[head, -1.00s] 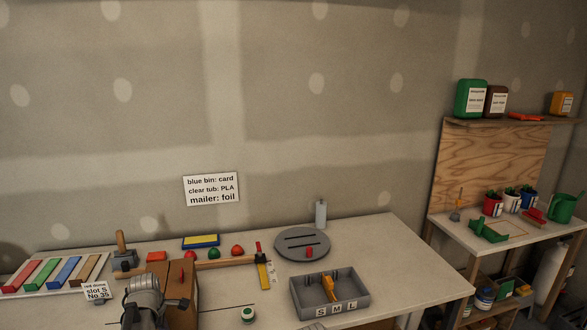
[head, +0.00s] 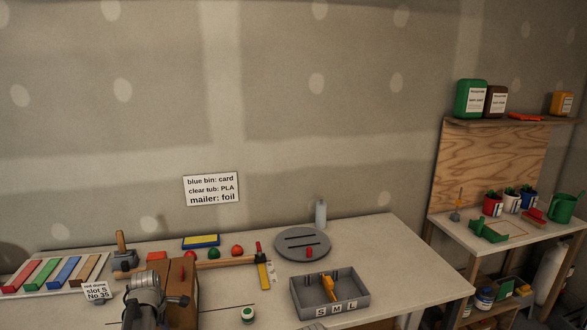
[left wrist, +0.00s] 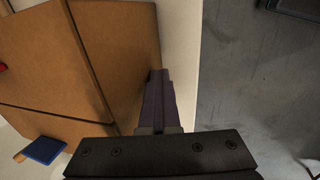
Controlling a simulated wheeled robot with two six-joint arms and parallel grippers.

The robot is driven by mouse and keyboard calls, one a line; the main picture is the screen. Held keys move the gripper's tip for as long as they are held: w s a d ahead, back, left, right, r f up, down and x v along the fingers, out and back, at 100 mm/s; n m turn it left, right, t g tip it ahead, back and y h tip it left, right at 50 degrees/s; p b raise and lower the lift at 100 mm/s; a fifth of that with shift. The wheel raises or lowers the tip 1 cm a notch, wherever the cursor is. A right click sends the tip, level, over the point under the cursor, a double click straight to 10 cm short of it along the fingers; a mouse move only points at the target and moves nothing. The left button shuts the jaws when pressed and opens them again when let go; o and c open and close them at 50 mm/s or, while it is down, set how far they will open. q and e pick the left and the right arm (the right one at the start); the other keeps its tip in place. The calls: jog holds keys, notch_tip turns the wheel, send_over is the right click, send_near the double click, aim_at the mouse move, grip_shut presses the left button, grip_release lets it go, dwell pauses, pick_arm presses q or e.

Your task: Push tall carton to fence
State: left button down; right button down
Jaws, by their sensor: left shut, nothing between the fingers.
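The tall brown carton (head: 184,290) stands upright at the front left of the bench, cut off by the lower edge of the head view. A long wooden bar, which seems to be the fence (head: 227,263), lies just behind it, partly hidden by it. My left arm's grey wrist is left of the carton in the head view, where its fingertips are hidden. In the left wrist view the carton (left wrist: 105,45) fills the upper left. My left gripper (left wrist: 158,82) is shut and empty at the carton's edge; I cannot tell whether they touch.
Red and green domes lie behind the bar. A grey S-M-L tray (head: 361,290) stands right, and a small white-green jar (head: 247,314) in front. Bench between jar and tray is clear.

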pick_arm(q)
jog(key=shift+w+a, duration=0.2)
jog(key=shift+w, duration=0.55)
jog(key=shift+w+a, duration=0.15)
jog(key=shift+w, duration=0.6)
jog(key=shift+w+a, duration=0.2)
jog(key=shift+w, duration=0.55)
dwell(1.0)
dwell(0.3)
jog(key=shift+s+d+r+p, duration=0.15)
jog(key=shift+s+r+p, duration=0.2)
jog(key=shift+s, duration=0.3)
jog(key=shift+s+d+r+p, duration=0.15)
jog(key=shift+s+r+p, duration=0.15)
jog(key=shift+s, duration=0.4)
jog(key=shift+s+d+r+p, duration=0.15)
jog(key=shift+s+r+p, duration=0.2)
jog(key=shift+s, duration=0.3)
jog(key=s+d+m+g, duration=0.1)
jog(key=s+d+m, duration=0.6)
jog(key=d, duration=0.3)
jog(key=s+d+m+g, duration=0.1)
jog(key=s+d+m, duration=0.6)
jog(key=d+m, duration=0.2)
jog(key=s+d+m+g, duration=0.1)
jog(key=s+d+m, duration=0.6)
jog(key=d, duration=0.5)
jog(key=shift+s+d+f+m, duration=0.25)
jog(key=shift+d+f+m, duration=0.1)
jog(key=shift+m, duration=0.35)
